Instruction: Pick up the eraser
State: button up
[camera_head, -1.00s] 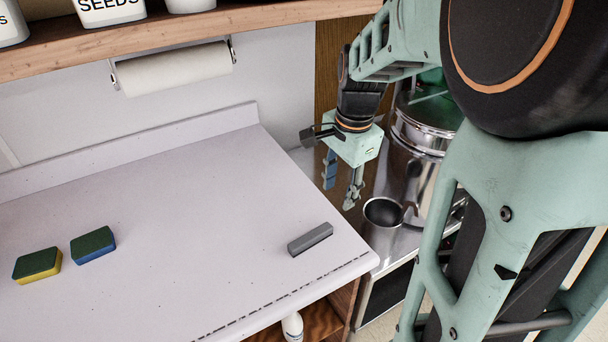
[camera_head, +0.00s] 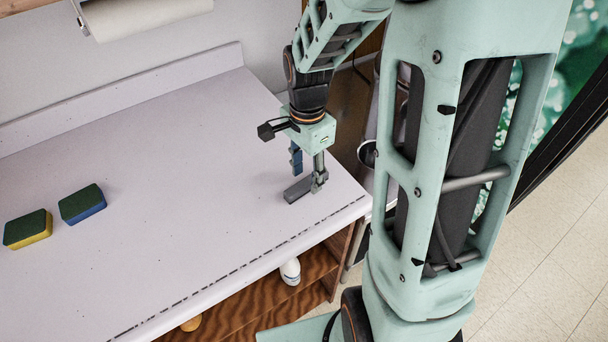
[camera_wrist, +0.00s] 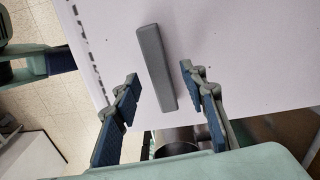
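The eraser, a grey rectangular block (camera_head: 298,190), lies flat on the white counter (camera_head: 150,150) near its right front corner. My gripper (camera_head: 307,172) hangs just above and behind it, fingers pointing down; one finger partly covers the eraser's right end in the head view. In the wrist view the eraser (camera_wrist: 156,68) lies between the lines of the two open blue-padded fingers (camera_wrist: 160,85), with space on both sides. The fingers do not touch it there. Exact height above the counter is hard to tell.
Two sponges, one green and yellow (camera_head: 28,229) and one green and blue (camera_head: 82,204), lie on the counter at left. A metal cup (camera_head: 367,153) is partly hidden behind my arm at right.

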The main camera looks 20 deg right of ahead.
jog(key=shift+f, duration=0.95)
jog(key=shift+c, duration=0.3)
grip_shut()
jog(key=shift+r, duration=0.2)
